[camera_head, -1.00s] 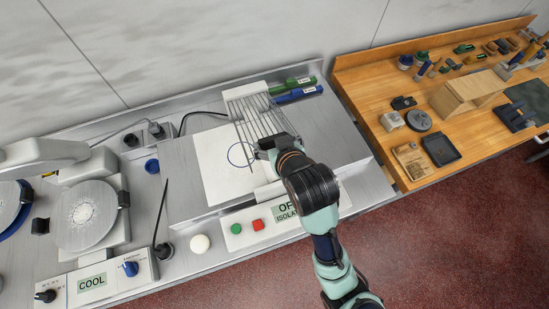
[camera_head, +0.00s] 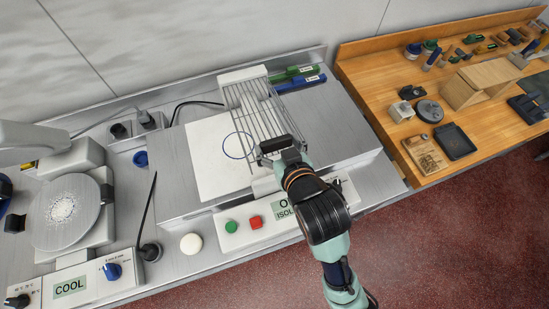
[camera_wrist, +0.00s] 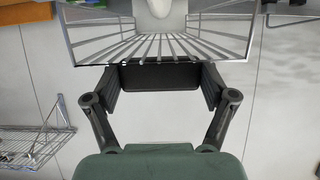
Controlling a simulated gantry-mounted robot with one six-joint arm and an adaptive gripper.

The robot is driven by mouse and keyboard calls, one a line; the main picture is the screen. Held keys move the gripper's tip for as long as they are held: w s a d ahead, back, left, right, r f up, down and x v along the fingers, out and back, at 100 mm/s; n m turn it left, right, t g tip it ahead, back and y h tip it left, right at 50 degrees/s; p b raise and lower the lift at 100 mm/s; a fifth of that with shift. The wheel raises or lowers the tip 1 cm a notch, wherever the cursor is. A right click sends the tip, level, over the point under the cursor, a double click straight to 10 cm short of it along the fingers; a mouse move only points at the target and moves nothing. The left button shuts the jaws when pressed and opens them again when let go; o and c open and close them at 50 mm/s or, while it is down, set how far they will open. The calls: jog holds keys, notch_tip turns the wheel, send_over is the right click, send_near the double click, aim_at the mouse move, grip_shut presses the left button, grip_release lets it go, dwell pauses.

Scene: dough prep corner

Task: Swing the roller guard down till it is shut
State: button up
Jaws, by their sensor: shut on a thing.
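The roller guard (camera_head: 258,108) is a wire grid with a pale back bar, standing over the sheeter's white bed in the head view. It looks raised and tilted, though its exact angle is hard to tell. In the wrist view its bars (camera_wrist: 160,47) fan out just beyond my fingers. My gripper (camera_head: 277,149) is at the guard's front end, shut on its dark handle (camera_wrist: 160,77). In the wrist view my gripper (camera_wrist: 162,90) has one finger at each end of this handle. The arm hides part of the guard's front edge from the head camera.
The sheeter's front panel (camera_head: 283,214) has a green button (camera_head: 231,226) and a red button (camera_head: 255,222). A blue roll (camera_head: 300,84) and a green roll (camera_head: 295,72) lie behind the guard. A wooden bench (camera_head: 400,60) with tools stands at right, and a scale-like device (camera_head: 66,212) at left.

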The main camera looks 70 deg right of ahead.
dwell(0.3)
notch_tip(320, 180, down, 6)
jog(key=t+h+b, duration=0.1)
jog(key=b, duration=0.6)
jog(key=shift+s+a, duration=0.25)
jog(key=shift+a, duration=0.1)
jog(key=o, duration=1.1)
jog(key=shift+r+h, duration=0.15)
jog(key=shift+h, duration=0.15)
jog(key=shift+o, duration=0.2)
